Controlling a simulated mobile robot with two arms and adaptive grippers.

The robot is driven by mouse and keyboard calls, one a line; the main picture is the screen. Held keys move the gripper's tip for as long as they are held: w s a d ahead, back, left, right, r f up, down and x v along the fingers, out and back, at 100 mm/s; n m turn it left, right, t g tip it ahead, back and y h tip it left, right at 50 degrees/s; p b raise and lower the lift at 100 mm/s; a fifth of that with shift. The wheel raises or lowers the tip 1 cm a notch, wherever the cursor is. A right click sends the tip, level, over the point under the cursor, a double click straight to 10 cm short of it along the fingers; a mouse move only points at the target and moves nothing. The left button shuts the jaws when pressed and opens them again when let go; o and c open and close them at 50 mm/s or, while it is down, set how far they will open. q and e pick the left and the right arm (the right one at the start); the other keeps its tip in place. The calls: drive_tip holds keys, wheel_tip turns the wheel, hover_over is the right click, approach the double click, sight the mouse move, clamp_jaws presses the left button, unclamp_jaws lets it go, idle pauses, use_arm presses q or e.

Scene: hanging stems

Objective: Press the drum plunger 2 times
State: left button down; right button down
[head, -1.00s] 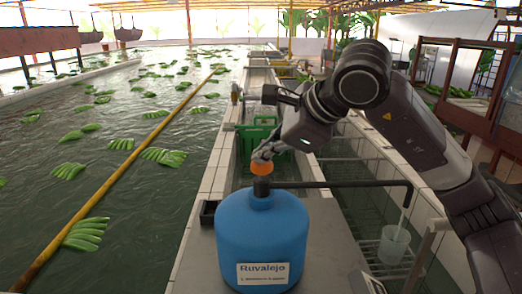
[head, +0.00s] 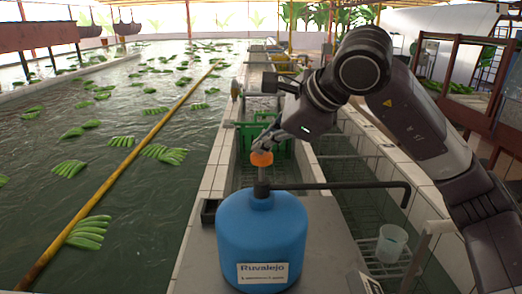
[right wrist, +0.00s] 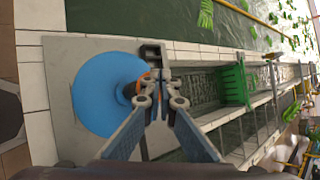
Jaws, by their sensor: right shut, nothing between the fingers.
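The blue drum (head: 262,230) stands upright on a grey metal counter, with a label reading "Ruvalejo". On its top is a black collar with a plunger whose orange knob (head: 262,158) stands raised on a visible shaft. My right gripper (head: 265,143) is shut and empty, with its fingertips at the top of the knob. I cannot tell whether they touch it. In the right wrist view the closed fingertips (right wrist: 157,80) partly hide the orange knob, beside the round blue drum top (right wrist: 100,95). My left gripper is not in view.
A black spout pipe (head: 345,185) runs right from the drum and bends down above a clear beaker (head: 392,243) on a wire rack. A green crate (head: 280,137) is behind the drum. Water with floating green bananas (head: 88,232) lies to the left, past a tiled ledge.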

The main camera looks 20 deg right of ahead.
sight(263, 156)
wheel_tip(263, 156, up, 6)
drive_tip(key=p, duration=0.3)
drive_tip(key=shift+f+p, duration=0.15)
drive_tip(key=shift+p, duration=0.2)
drive_tip(key=shift+f, duration=0.1)
